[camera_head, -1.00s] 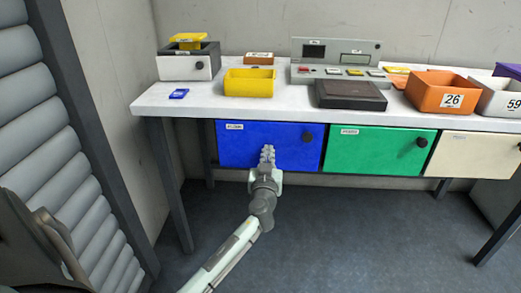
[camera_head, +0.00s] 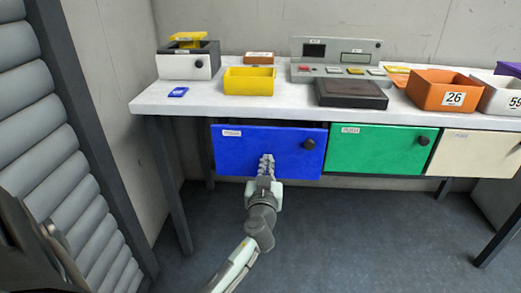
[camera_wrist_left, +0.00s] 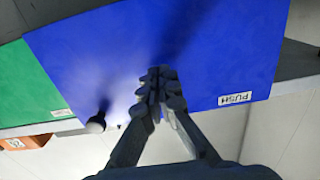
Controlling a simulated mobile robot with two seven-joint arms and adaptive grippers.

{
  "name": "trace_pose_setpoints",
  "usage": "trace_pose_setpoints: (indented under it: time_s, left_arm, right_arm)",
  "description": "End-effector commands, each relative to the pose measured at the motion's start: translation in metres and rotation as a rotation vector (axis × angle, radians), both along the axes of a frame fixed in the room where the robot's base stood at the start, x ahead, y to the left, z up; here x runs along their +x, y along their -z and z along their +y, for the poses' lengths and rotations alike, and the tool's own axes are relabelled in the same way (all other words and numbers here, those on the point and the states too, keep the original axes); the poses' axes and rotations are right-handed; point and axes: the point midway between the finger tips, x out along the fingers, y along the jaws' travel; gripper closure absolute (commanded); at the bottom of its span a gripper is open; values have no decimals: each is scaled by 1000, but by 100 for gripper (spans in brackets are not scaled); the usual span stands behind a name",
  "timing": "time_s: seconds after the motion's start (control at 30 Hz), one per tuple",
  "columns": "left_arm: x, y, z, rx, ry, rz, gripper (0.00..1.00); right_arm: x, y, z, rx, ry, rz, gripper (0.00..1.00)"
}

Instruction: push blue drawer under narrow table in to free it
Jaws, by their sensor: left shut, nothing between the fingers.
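The blue drawer (camera_head: 250,143) hangs under the narrow table (camera_head: 150,101) at the left end of the drawer row. Its front stands a little out from the table edge, with a dark gap along its top. It has a round black knob (camera_head: 309,144) and, in the left wrist view, a label reading PUSH (camera_wrist_left: 235,99). My left gripper (camera_head: 266,160) is shut and empty, its fingertips at the lower middle of the blue front (camera_wrist_left: 210,45). I cannot tell whether they touch it. My right gripper is out of view.
A green drawer (camera_head: 375,150) and a cream drawer (camera_head: 470,152) sit to the right. On the tabletop are a yellow bin (camera_head: 248,84), an orange bin (camera_head: 440,92) and a grey console (camera_head: 340,70). A table leg (camera_head: 170,185) stands left; the floor below is clear.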

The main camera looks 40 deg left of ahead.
Motion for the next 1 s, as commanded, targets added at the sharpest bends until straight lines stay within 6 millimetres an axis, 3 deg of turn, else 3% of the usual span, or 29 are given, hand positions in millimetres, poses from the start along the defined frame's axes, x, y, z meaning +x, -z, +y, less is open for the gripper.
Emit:
trace_pose_setpoints:
  time_s: [0.5,1.0]
  left_arm:
    - [-53,3,-32,-1,0,0,100]
    - [-58,0,-35,-1,0,1,100]
  right_arm:
    - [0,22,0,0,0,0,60]
    - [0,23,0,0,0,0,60]
